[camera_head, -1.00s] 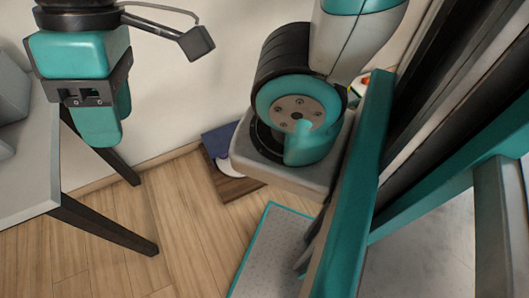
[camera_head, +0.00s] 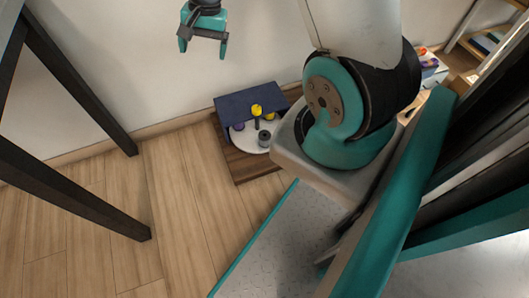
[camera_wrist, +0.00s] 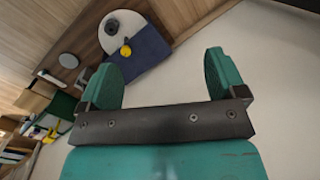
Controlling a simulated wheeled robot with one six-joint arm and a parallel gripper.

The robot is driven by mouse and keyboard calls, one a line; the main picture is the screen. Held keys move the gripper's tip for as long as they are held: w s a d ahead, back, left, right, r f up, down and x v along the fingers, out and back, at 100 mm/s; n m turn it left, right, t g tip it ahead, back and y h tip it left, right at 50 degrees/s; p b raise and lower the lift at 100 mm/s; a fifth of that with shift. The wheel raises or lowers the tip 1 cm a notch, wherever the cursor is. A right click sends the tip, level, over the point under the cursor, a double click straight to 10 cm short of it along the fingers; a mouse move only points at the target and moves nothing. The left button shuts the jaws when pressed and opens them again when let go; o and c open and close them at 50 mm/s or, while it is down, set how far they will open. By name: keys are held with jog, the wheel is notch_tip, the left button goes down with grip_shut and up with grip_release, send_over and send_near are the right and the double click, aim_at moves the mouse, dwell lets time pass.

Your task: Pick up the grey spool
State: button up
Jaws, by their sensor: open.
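The grey spool (camera_head: 264,138) is a small grey cylinder on a white round disc (camera_head: 247,145) in the head view. A yellow-topped dark spool (camera_head: 256,115) and a purple one (camera_head: 238,126) are close to it. My gripper (camera_head: 203,50) is open and empty in front of the wall, well away from the disc. The wrist view shows its two teal fingers (camera_wrist: 163,62) spread, with the disc (camera_wrist: 138,28) beyond them at the upper left. A small grey shape (camera_wrist: 112,27) on that disc looks like the grey spool.
The disc lies on a brown wooden board (camera_head: 239,169) with a dark blue panel (camera_head: 236,105) behind it, by the wall. Black table legs (camera_head: 75,85) stand at the left. The wooden floor (camera_head: 170,220) between is clear. Shelves (camera_head: 490,38) show at the upper right.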

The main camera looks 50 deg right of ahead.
jog(key=s+d+f+m+b, duration=0.2)
jog(key=d+f+m+b, duration=0.3)
jog(key=f, duration=0.8)
jog(key=s+d+f+m+h+b, duration=0.15)
jog(key=d+f+b, duration=0.45)
jog(key=f, duration=0.6)
jog(key=s+d+f+m+b, duration=0.35)
jog(key=d+f, duration=0.35)
jog(key=f, duration=0.6)
jog(key=shift+m+g, duration=0.4)
jog(key=f+b, duration=0.2)
jog(key=f, duration=0.1)
jog(key=a+f+b, duration=0.1)
jog(key=f+b, duration=0.1)
jog(key=f, duration=0.2)
jog(key=f+b, duration=0.2)
jog(key=f, duration=0.2)
jog(key=shift+w+a, duration=0.15)
jog(key=shift+w, duration=0.15)
jog(key=f+b, duration=0.1)
jog(key=f, duration=0.1)
jog(key=f+b, duration=0.4)
jog(key=shift+a+f, duration=0.15)
jog(key=shift+a, duration=0.15)
jog(key=shift+c, duration=0.3)
jog(key=c, duration=1)
